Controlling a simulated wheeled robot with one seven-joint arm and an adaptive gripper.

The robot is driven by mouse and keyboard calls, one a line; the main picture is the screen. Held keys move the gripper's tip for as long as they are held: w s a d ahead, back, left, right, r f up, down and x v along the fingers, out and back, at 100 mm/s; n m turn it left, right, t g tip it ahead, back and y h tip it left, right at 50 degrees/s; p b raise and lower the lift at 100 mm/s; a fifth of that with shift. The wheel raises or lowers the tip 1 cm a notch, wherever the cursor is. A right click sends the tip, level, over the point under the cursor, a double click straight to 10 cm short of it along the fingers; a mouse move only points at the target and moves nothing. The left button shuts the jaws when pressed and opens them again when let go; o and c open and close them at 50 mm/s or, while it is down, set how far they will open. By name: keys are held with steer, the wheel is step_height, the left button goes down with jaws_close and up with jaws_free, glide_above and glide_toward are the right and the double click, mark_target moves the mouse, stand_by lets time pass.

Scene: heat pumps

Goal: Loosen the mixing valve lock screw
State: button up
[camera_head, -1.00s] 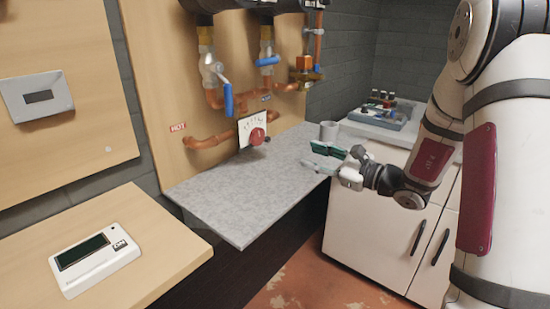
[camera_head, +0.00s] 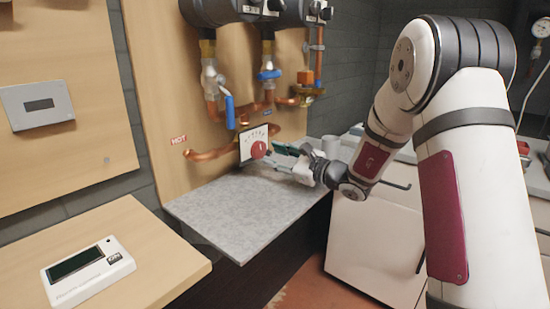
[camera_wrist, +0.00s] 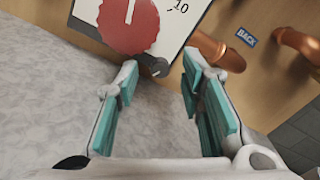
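The mixing valve has a red scalloped knob (camera_head: 259,149) on a white scale plate (camera_head: 246,143). In the wrist view the red knob (camera_wrist: 128,22) is at the top, with a white pointer line. A small round dark grey lock screw (camera_wrist: 158,67) shows at the plate's lower corner. My gripper (camera_wrist: 160,75) is open and empty, its two teal-padded fingers on either side of the screw in the picture, the left fingertip closer to it. I cannot tell whether either finger touches. In the head view my gripper (camera_head: 277,157) is beside the red knob and hides the screw.
Copper pipes (camera_wrist: 218,52) run close by on the right in the wrist view. A blue-handled valve (camera_head: 230,110) hangs above the knob. A grey countertop (camera_head: 235,210) lies below, mostly clear. A grey cup (camera_head: 330,146) stands behind my gripper.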

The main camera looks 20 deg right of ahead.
steer(key=shift+w+a, duration=0.15)
steer(key=shift+w, duration=0.05)
jaws_close()
steer(key=shift+b, duration=0.45)
